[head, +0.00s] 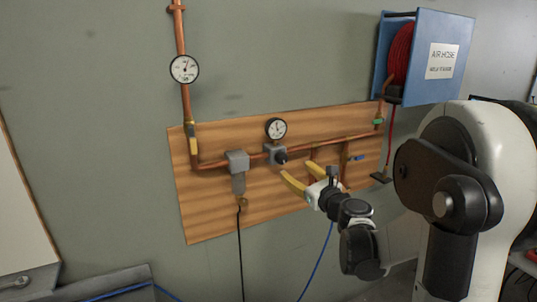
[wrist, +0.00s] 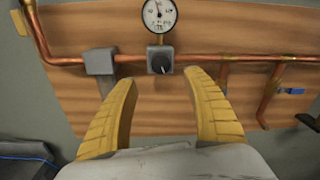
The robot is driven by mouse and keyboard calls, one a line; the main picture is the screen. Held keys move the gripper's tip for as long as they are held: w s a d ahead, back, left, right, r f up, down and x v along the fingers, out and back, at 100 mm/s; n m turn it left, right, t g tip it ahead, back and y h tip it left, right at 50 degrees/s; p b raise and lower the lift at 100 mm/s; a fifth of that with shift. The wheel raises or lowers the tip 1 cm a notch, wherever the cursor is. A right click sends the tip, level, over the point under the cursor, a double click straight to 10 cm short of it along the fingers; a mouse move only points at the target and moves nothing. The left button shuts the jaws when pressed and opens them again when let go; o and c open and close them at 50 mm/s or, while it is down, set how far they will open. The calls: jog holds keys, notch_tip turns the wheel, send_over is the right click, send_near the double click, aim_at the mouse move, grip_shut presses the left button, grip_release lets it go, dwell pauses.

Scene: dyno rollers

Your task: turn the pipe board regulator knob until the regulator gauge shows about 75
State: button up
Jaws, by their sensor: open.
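The wooden pipe board (head: 225,217) hangs on the wall with copper pipes across it. The regulator (head: 270,150) is a grey block with a small dark knob (head: 281,157) facing out. The regulator gauge (head: 276,129) is a round white dial above it; its numbers are too small to read. In the wrist view the gauge (wrist: 159,14) is at the top, with the knob (wrist: 161,64) below it on the grey block. My gripper (head: 293,178) has yellow fingers and is open and empty. It is apart from the knob, which lies ahead between the fingertips (wrist: 160,75).
A second gauge (head: 184,69) sits on the vertical pipe at upper left. A grey block (head: 237,161) is left of the regulator. A blue-handled valve (head: 356,158) is right of it. A blue air hose box (head: 447,50) with a red hose hangs at upper right.

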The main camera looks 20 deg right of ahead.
aim_at(283, 159)
jog(key=w+b, duration=0.1)
jog(key=w, duration=0.9)
jog(key=shift+w+d, duration=0.1)
jog(key=shift+w, duration=0.3)
jog(key=c, duration=1.2)
